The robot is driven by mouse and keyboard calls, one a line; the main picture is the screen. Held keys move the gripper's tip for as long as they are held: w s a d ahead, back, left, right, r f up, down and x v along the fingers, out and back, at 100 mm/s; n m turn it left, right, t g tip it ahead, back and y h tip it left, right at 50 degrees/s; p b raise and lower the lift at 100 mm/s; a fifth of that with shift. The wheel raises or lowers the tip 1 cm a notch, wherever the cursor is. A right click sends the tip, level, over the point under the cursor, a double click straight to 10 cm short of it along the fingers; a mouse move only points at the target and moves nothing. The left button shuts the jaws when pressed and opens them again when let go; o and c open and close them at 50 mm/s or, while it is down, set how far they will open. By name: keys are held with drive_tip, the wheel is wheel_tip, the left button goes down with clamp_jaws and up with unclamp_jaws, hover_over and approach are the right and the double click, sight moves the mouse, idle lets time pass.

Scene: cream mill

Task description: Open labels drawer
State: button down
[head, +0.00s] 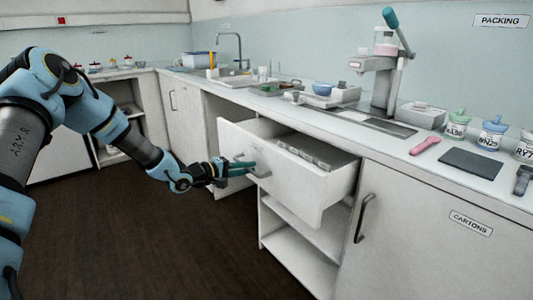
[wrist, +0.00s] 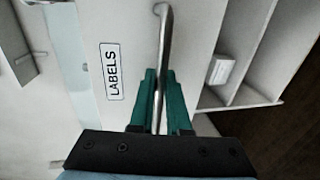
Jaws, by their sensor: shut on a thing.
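The labels drawer (head: 284,175) stands pulled out from the counter in the head view, with grey items visible inside it. Its front panel with the "LABELS" sign shows in the wrist view (wrist: 112,72). My gripper (head: 258,170) reaches it from the left, at the metal bar handle. In the wrist view the green fingers of my gripper (wrist: 161,98) are on either side of the handle (wrist: 164,50), shut on it. Part of the handle is hidden between the fingers.
Open shelves (head: 300,252) lie below the drawer. A cupboard door marked "CARTONS" (head: 430,235) is closed at the right. The counter (head: 385,150) above holds a press (head: 385,65), jars and trays. The dark floor (head: 150,245) in front is clear.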

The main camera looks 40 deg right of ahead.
drive_tip(key=f+p+v, duration=0.2)
drive_tip(key=p+v, duration=0.1)
drive_tip(key=v, duration=1)
drive_tip(key=shift+a+f+p, duration=0.25)
drive_tip(key=shift+f+p, duration=0.1)
drive_tip(key=c, duration=0.9)
unclamp_jaws()
drive_tip(key=b+v, duration=0.1)
drive_tip(key=v, duration=0.9)
drive_tip(key=shift+a, duration=0.4)
drive_tip(key=shift+w+r, duration=0.1)
